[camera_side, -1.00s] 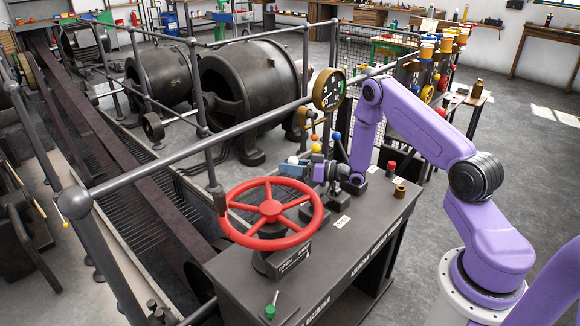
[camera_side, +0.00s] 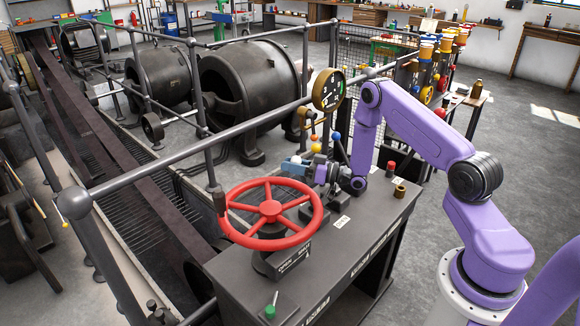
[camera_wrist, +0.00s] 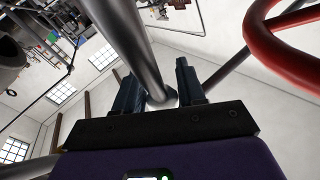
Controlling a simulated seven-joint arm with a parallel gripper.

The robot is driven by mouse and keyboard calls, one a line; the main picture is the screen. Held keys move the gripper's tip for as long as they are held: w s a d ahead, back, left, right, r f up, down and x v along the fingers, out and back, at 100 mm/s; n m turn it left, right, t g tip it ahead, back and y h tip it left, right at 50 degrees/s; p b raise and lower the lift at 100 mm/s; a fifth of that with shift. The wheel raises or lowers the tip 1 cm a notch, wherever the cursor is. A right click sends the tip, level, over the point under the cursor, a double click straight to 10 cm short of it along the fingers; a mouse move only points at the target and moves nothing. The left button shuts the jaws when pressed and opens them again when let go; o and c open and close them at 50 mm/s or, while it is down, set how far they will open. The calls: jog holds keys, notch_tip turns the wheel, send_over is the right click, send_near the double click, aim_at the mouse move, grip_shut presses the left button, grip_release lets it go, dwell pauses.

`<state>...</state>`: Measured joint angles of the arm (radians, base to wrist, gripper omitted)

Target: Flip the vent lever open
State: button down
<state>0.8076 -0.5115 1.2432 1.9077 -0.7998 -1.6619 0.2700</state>
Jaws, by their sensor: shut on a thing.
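My gripper (camera_side: 293,168) is low over the dark console (camera_side: 375,215), behind the red handwheel (camera_side: 270,211), with its fingers pointing left. A pale knob (camera_side: 292,160) shows at its fingertips. In the wrist view, the two dark blue fingers (camera_wrist: 158,92) stand on either side of a small pale rounded end (camera_wrist: 170,98), and the gripper is shut on it. Levers with a yellow knob (camera_side: 316,148) and a blue knob (camera_side: 336,136) stand behind my gripper. I cannot read which lever is marked vent.
A round gauge (camera_side: 329,90) stands above the levers.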

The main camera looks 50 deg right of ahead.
jog(key=shift+n+t+y, duration=0.4)
jog(key=shift+n+t, duration=0.1)
jog(key=shift+t, duration=0.3)
jog(key=s, duration=0.1)
jog(key=s+r, duration=0.1)
jog(key=s, duration=0.1)
jog(key=s+r, duration=0.1)
jog(key=s, duration=0.1)
jog(key=shift+d+r, duration=0.1)
jog(key=shift+r, duration=0.05)
jog(key=s+f+n+y, duration=0.1)
jog(key=s+f, duration=0.1)
jog(key=s, duration=0.9)
jog(key=shift+s+a+t, duration=0.2)
jog(key=shift+a+t, duration=0.05)
jog(key=shift+t, duration=0.05)
jog(key=c, duration=0.8)
grip_release()
jog(key=shift+o, duration=0.2)
jog(key=shift+d, duration=0.1)
